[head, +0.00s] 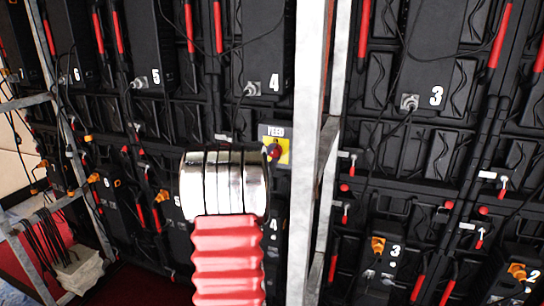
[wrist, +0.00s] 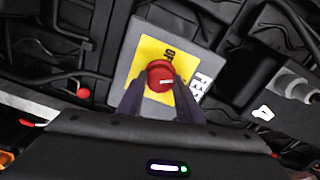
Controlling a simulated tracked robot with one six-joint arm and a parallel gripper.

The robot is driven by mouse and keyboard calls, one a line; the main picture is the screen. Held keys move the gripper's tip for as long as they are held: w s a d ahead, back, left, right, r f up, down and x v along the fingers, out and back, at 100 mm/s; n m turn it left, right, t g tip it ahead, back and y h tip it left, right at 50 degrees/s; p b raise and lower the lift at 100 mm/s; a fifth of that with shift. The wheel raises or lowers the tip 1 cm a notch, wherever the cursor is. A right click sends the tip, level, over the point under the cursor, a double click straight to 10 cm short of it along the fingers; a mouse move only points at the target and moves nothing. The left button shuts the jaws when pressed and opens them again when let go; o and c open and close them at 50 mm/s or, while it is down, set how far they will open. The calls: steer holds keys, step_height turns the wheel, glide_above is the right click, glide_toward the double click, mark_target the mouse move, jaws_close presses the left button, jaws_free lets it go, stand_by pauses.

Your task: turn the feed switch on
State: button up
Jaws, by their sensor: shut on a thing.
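The feed switch (head: 275,151) is a red round knob on a yellow plate, set in a grey box with a "FEED" label, on the black wall left of the pale metal post. In the wrist view the red knob (wrist: 160,76) sits between the two dark fingers of my gripper (wrist: 160,98), which is shut on it. "OFF" shows on the yellow plate (wrist: 150,55) beside the knob. A small pale mark shows on the knob's face. In the head view my arm hides part of the wall left of the switch, and the fingertips are hard to make out.
A pale metal post (head: 308,150) stands close to the right of the switch. Black wall panels with numbers, red handles and hanging cables surround it. A metal frame (head: 55,130) stands at the left, with a white box (head: 80,270) of cables low beside it.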

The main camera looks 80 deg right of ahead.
steer(key=m, duration=0.5)
steer(key=shift+s+f+m, duration=0.1)
steer(key=shift+f+m, duration=0.2)
steer(key=shift+m, duration=0.1)
steer(key=shift+f, duration=0.1)
steer(key=o, duration=1)
steer(key=shift+o, duration=0.2)
steer(key=shift+r, duration=0.2)
steer(key=shift+a, duration=0.15)
steer(key=shift+a, duration=0.2)
steer(key=w+a, duration=0.1)
steer(key=a, duration=1.2)
steer(key=shift+w, duration=0.2)
steer(key=shift+f, duration=0.1)
